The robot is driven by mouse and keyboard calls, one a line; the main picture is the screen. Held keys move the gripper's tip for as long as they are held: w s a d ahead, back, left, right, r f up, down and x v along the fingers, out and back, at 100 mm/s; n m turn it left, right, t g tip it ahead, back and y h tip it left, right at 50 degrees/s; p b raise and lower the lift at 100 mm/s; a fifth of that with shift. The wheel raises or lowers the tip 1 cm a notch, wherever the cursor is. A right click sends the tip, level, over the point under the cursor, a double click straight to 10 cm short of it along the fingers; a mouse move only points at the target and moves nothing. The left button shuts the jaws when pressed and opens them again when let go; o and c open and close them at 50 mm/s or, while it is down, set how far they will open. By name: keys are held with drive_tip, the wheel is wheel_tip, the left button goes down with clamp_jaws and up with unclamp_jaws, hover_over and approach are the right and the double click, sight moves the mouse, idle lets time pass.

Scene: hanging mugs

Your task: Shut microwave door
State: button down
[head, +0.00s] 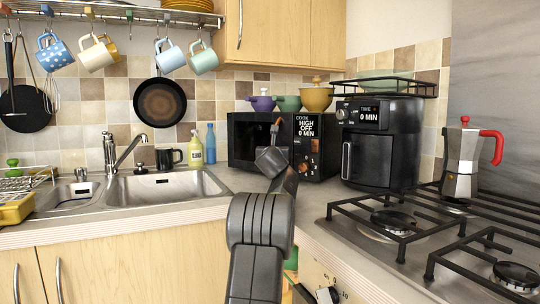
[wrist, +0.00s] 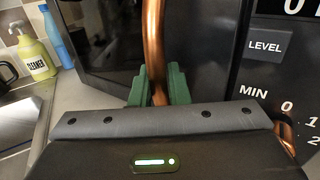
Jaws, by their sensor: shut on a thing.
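The black microwave (head: 250,128) stands in the corner of the counter, its dark door (head: 242,148) on the left and its control panel (head: 307,145) on the right. In the wrist view, the green fingertips of my gripper (wrist: 159,80) are shut on the copper door handle (wrist: 153,35), one on each side. The handle's upper end also shows in the head view (head: 276,128). The door looks flush or nearly flush with the panel; I cannot tell if it is fully latched. My arm hides the lower part of the microwave front and the fingertips in the head view.
A black air fryer (head: 381,150) stands right of the microwave. The hob (head: 400,222) with a moka pot (head: 461,160) is at the right. A sink (head: 165,187), a cleaner bottle (head: 195,150) and a blue bottle (head: 210,143) are at the left. Bowls (head: 288,103) sit on the microwave.

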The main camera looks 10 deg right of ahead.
drive_tip(key=c, duration=1.5)
unclamp_jaws()
drive_tip(key=shift+o, duration=0.2)
drive_tip(key=shift+s+f, duration=0.1)
drive_tip(key=shift+s, duration=0.05)
drive_tip(key=b+v, duration=0.6)
drive_tip(key=v, duration=0.7)
drive_tip(key=shift+s+a+b, duration=0.2)
drive_tip(key=shift+s+b, duration=0.05)
drive_tip(key=shift+b, duration=0.1)
drive_tip(key=shift+p+x, duration=3.4)
drive_tip(key=shift+x, duration=3.55)
drive_tip(key=shift+s+d, duration=0.1)
